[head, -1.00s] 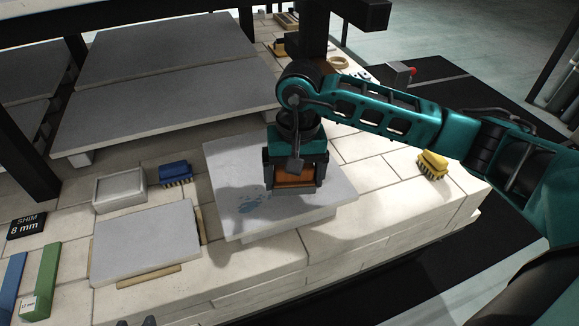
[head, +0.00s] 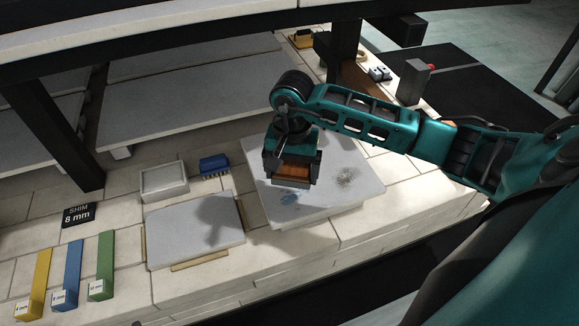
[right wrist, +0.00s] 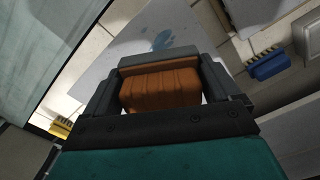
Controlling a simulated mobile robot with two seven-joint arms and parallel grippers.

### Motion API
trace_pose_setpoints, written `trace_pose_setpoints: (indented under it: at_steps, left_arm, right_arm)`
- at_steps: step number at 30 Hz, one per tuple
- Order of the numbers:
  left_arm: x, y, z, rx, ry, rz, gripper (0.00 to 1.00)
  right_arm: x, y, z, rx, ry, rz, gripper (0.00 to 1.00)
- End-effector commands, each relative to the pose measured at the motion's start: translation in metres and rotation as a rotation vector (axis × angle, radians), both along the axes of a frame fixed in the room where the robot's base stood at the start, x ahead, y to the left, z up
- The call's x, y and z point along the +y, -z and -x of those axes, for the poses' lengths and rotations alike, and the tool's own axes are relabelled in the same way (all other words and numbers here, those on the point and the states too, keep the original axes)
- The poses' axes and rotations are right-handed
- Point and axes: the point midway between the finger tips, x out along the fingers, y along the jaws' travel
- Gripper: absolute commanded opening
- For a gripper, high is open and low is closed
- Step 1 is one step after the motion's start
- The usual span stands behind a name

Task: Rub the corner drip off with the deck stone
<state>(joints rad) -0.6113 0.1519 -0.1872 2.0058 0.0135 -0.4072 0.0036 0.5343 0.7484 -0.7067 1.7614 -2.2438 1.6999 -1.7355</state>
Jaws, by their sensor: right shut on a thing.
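My right gripper (head: 292,180) is shut on the deck stone (head: 291,171), an orange-brown block with a grey layer along one side in the right wrist view (right wrist: 160,90). It is over the left part of a grey kiln shelf (head: 330,205); I cannot tell whether the stone touches the surface. A blue mark (head: 289,197) on the shelf shows just in front of the gripper, partly hidden, and also in the right wrist view (right wrist: 162,42). A speckled grey-brown patch (head: 345,178) lies to the right on the same shelf. My left gripper is not in view.
A blue brush (head: 214,165), a pale tray (head: 164,179) and a smaller grey slab (head: 196,232) lie left of the shelf. Yellow, blue and green shims (head: 106,262) are at the front left. A dark post (head: 343,55) and an overhead beam stand behind. A yellow brush (right wrist: 60,128) shows in the wrist view.

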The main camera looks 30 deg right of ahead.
Motion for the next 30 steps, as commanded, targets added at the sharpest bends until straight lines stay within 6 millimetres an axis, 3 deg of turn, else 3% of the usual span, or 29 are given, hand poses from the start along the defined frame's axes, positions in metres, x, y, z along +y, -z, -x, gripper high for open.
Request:
trace_pose_setpoints:
  at_steps: [9, 24, 30]
  left_arm:
    - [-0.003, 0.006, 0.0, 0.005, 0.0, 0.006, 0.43]
    - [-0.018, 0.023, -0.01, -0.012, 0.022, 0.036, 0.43]
    - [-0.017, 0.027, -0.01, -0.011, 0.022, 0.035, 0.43]
  right_arm:
    - [0.0, 0.001, -0.001, -0.003, -0.001, 0.001, 0.57]
    - [0.0, 0.048, 0.0, -0.002, -0.001, 0.001, 0.57]
    - [0.0, 0.052, 0.0, -0.001, -0.001, 0.0, 0.57]
